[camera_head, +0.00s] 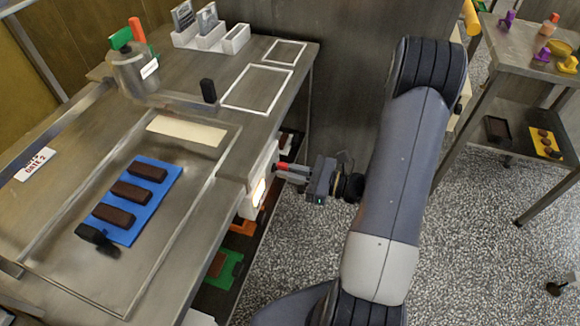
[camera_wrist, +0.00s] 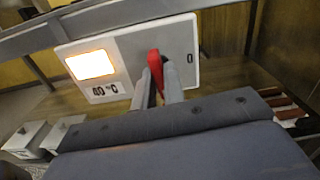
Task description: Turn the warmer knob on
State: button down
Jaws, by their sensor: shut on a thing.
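The warmer's control panel (camera_wrist: 150,52) is a pale plate with a grey face, a glowing yellow-white lamp (camera_wrist: 91,64) and a temperature label (camera_wrist: 104,89) below it. The red knob (camera_wrist: 155,68) stands out from this panel, between my fingers. In the head view the panel (camera_head: 262,183) sits on the right side of the steel bench, its lamp lit. My gripper (camera_head: 287,172) reaches it from the right and is shut on the red knob; it also shows in the wrist view (camera_wrist: 160,82). Part of the knob is hidden by the fingers.
The steel bench (camera_head: 225,165) holds a blue mat (camera_head: 150,206) with dark bars, a metal pot (camera_head: 133,70) and white holders (camera_head: 210,38). Shelves with coloured trays lie below the panel. A steel side table (camera_head: 520,45) stands right; speckled floor between is open.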

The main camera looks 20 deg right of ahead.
jog(key=shift+m, duration=0.6)
jog(key=c, duration=1.5)
grip_release()
jog(key=v, duration=1.1)
jog(key=shift+a, duration=0.1)
